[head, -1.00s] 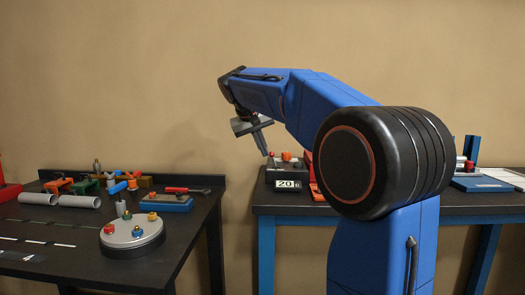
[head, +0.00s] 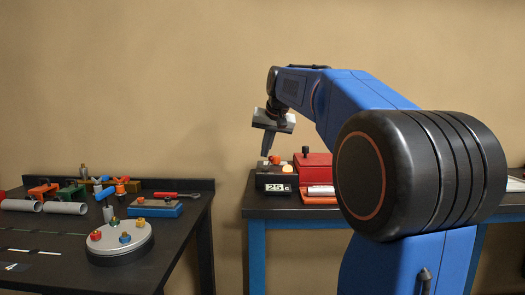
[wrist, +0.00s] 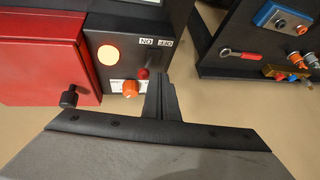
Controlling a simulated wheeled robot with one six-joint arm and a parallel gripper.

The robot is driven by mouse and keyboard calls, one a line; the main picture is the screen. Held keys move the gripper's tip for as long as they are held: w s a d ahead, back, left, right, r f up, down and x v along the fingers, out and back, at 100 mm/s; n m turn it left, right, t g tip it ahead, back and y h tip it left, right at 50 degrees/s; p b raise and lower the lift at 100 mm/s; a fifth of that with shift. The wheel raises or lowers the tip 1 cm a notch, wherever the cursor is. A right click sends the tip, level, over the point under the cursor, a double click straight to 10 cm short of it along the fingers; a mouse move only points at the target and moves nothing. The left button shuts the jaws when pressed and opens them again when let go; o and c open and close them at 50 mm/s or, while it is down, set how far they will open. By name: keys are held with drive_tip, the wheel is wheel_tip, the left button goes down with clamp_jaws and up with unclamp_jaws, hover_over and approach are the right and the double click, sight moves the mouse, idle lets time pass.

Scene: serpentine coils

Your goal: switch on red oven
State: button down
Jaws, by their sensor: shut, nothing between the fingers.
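The red oven (head: 313,163) stands on the right bench, and its red door (wrist: 40,55) with a black knob fills the left of the wrist view. Beside it is the dark control box (head: 266,180) with a display reading 25 C. The wrist view shows the box's bright orange round lamp (wrist: 108,54), an orange knob (wrist: 131,89) and a small red-tipped switch (wrist: 143,73) by ON and OFF labels. The switch appears on the ON side, partly hidden by my gripper. My gripper (wrist: 161,77) is shut and empty, close beside the switch; contact is unclear. In the head view, it (head: 265,154) points down above the box.
The left bench (head: 180,240) holds a round plate with coloured knobs (head: 121,242), a blue block (head: 155,208) with a red-handled tool, and grey tubes (head: 65,208). A gap separates the benches. A white-and-red item (head: 320,191) lies before the oven.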

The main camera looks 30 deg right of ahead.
drive_tip(key=shift+r, duration=0.1)
drive_tip(key=shift+r, duration=0.7)
drive_tip(key=w+a+v, duration=0.1)
drive_tip(key=v, duration=1.1)
drive_tip(key=shift+a+r, duration=0.3)
drive_tip(key=shift+a, duration=0.05)
drive_tip(key=shift+s, duration=0.1)
